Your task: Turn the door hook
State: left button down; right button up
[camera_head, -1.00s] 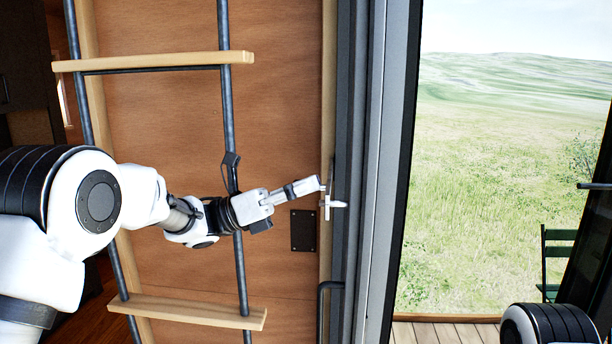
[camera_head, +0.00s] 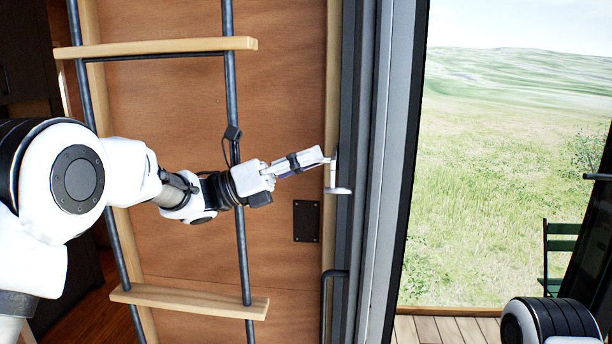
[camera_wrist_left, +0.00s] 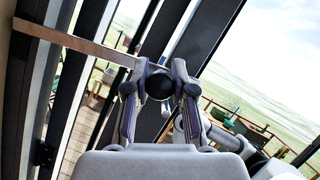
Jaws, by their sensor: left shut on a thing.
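The door hook (camera_head: 339,191) is a small pale metal piece at the edge of the door frame in the head view. It has an upright part and a short arm pointing right. My left gripper (camera_head: 329,159) reaches it from the left, and its fingertips overlap the hook's upper part. In the left wrist view, the fingers of my left gripper (camera_wrist_left: 158,85) are closed around a dark round end (camera_wrist_left: 160,84), with a flat pale bar (camera_wrist_left: 75,42) running from it to the upper left. The exact contact is small in the head view. My right gripper is out of view.
A ladder with wooden rungs (camera_head: 155,48) and dark rails stands behind my left arm, before a wooden panel (camera_head: 280,110). A dark plate (camera_head: 306,221) is on the panel. The doorway at right opens onto a deck (camera_head: 450,330) with a green chair (camera_head: 560,245).

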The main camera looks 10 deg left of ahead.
pick_arm(q)
jog(key=w+r+n+t+y+p, duration=0.2)
jog(key=w+r+n, duration=0.1)
jog(key=r+n, duration=0.4)
jog(key=shift+r+t, duration=0.3)
jog(key=shift+r, duration=0.15)
jog(key=c, duration=1)
grip_release()
jog(key=shift+w+d, duration=0.1)
jog(key=shift+d, duration=0.15)
jog(key=v, duration=1.2)
